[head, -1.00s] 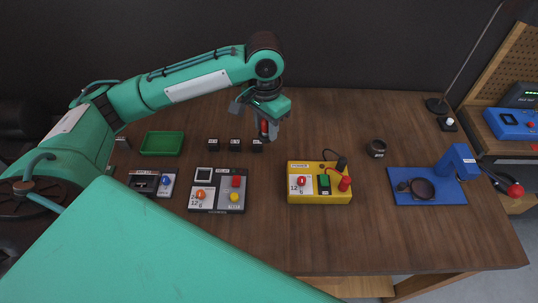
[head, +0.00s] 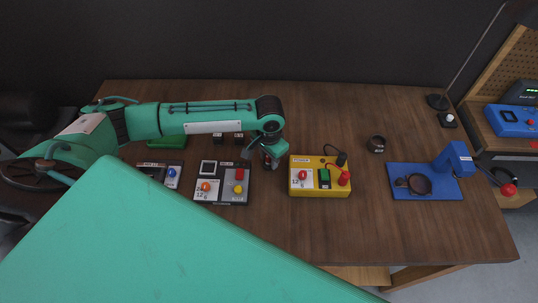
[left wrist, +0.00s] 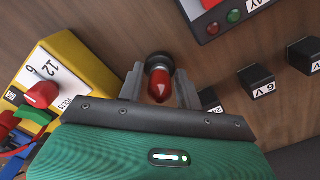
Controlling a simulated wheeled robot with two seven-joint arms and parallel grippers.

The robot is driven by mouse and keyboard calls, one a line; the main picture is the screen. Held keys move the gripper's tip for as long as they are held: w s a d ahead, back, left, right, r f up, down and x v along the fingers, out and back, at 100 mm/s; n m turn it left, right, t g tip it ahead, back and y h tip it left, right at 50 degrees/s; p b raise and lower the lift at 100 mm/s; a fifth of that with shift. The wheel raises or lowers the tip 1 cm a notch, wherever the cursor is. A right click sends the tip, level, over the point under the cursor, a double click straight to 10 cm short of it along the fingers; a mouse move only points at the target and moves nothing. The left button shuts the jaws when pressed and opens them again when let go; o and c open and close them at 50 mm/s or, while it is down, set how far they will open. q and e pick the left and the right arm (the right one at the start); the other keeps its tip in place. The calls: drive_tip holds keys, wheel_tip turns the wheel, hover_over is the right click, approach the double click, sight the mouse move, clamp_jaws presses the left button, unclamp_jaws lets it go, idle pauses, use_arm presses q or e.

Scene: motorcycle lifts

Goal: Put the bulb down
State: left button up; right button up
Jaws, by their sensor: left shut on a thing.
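My left gripper (head: 269,164) is over the table between the grey relay box and the yellow power box. In the left wrist view its two grey fingers (left wrist: 158,88) are closed around a red bulb (left wrist: 160,86) with a dark round base. The bulb's red end points toward the camera, and its base is near the brown tabletop. I cannot tell whether the base touches the table. In the head view the bulb is mostly hidden by the gripper. My right gripper is not in view.
The relay box (head: 222,184) is just left of the gripper and the yellow power box (head: 320,190) just right. Small black labelled blocks (left wrist: 257,81) and a green tray (head: 166,142) are partly behind my arm.

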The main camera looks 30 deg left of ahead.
use_arm(q)
drive_tip(key=o, duration=1)
drive_tip(key=shift+f, duration=0.1)
